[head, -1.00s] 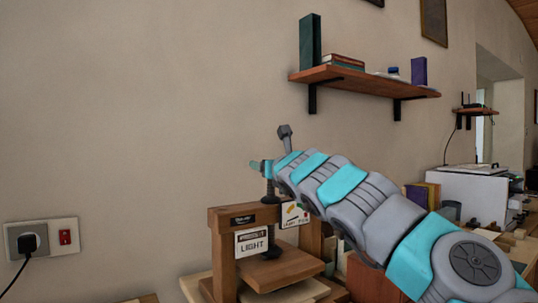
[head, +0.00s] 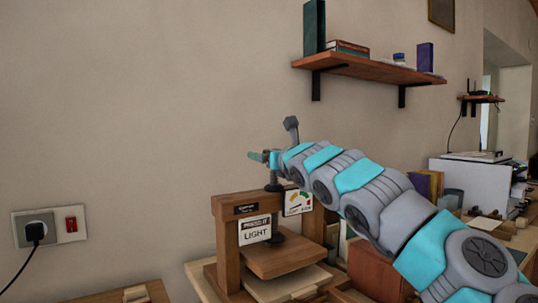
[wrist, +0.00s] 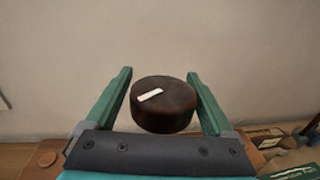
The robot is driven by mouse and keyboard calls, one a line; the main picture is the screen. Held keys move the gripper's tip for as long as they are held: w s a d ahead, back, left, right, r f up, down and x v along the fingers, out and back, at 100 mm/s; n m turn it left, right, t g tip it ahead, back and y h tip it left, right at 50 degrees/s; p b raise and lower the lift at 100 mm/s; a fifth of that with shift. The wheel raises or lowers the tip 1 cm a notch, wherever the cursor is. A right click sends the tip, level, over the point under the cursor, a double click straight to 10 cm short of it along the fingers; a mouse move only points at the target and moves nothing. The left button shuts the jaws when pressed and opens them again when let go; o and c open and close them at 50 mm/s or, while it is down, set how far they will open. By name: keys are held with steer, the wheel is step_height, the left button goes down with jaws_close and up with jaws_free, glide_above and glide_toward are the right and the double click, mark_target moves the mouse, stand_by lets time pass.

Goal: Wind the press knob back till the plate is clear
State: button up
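The wooden press stands on the bench in the head view, with a top beam (head: 236,203), a dark vertical screw (head: 275,184) and a wooden pressing plate (head: 284,257). The plate sits just above a pale board (head: 284,287); any gap between them is hard to judge. The round dark brown knob (wrist: 163,112) shows in the wrist view with a white mark on top. My gripper (head: 258,156) is at the screw's top and hides the knob in the head view. Its two green fingers lie either side of the knob, with a small gap visible at the left.
A shelf with books (head: 365,68) hangs above. A reddish-brown box (head: 378,270) stands right of the press, below my arm.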

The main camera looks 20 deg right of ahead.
steer(key=shift+o, duration=0.7)
steer(key=shift+r, duration=0.15)
steer(key=shift+s, duration=0.1)
steer(key=shift+d, duration=0.1)
steer(key=s+b, duration=0.1)
steer(key=s, duration=0.6)
steer(key=shift+s, duration=0.35)
steer(key=shift+d, duration=0.15)
